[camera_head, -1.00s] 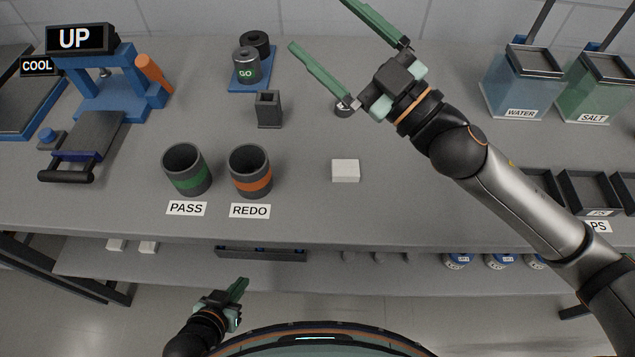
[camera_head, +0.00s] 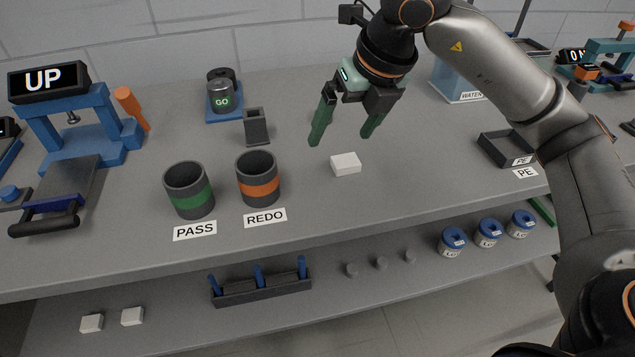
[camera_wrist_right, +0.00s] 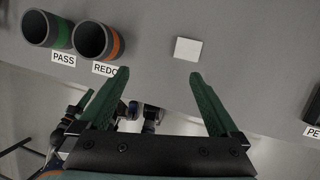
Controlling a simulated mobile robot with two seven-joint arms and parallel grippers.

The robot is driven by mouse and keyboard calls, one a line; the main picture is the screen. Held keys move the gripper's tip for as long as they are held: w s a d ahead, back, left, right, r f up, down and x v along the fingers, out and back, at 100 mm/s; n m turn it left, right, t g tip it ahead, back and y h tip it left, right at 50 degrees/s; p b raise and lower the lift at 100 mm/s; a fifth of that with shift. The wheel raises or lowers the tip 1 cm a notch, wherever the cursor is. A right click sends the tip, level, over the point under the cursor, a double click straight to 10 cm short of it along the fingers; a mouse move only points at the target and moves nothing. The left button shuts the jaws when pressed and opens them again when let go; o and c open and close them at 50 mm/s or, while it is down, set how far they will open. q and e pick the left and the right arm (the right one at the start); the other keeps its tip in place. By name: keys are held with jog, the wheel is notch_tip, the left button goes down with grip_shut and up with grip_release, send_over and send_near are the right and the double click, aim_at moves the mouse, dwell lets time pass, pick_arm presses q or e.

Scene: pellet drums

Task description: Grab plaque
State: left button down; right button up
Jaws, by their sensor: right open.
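A small white block (camera_head: 346,164), which I take to be the plaque, lies flat on the grey bench, right of the REDO cup. It also shows in the right wrist view (camera_wrist_right: 188,49), beyond the fingertips and toward the right finger. My right gripper (camera_head: 342,138) is open and empty, with its green fingers pointing down above and behind the block in the head view. Both fingers show apart in the right wrist view (camera_wrist_right: 156,78). Nothing is between them, and they appear apart from the block. My left gripper does not show in the head view.
The PASS cup (camera_head: 189,190) and REDO cup (camera_head: 258,179) stand left of the block. A dark square holder (camera_head: 256,127) stands behind them. A black PE tray (camera_head: 506,149) sits at right. The bench around the block is clear. A lower shelf (camera_head: 330,291) holds jars and a rack.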

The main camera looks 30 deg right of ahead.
jog(key=d+r+m+h, duration=0.1)
jog(key=d+h, duration=0.1)
jog(key=d, duration=0.1)
jog(key=b, duration=0.2)
send_over(346, 160)
jog(key=s, duration=0.3)
jog(key=f, duration=0.6)
jog(key=shift+w+a+f, duration=0.15)
jog(key=shift+w, duration=0.05)
jog(key=shift+t, duration=0.3)
jog(key=x, duration=0.5)
jog(key=shift+f, duration=0.35)
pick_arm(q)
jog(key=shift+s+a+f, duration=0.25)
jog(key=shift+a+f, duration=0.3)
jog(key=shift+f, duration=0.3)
pick_arm(e)
jog(key=c, duration=1.4)
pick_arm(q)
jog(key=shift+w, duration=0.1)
pick_arm(e)
jog(key=shift+r, duration=0.1)
jog(key=shift+c, duration=0.2)
jog(key=shift+r, duration=0.1)
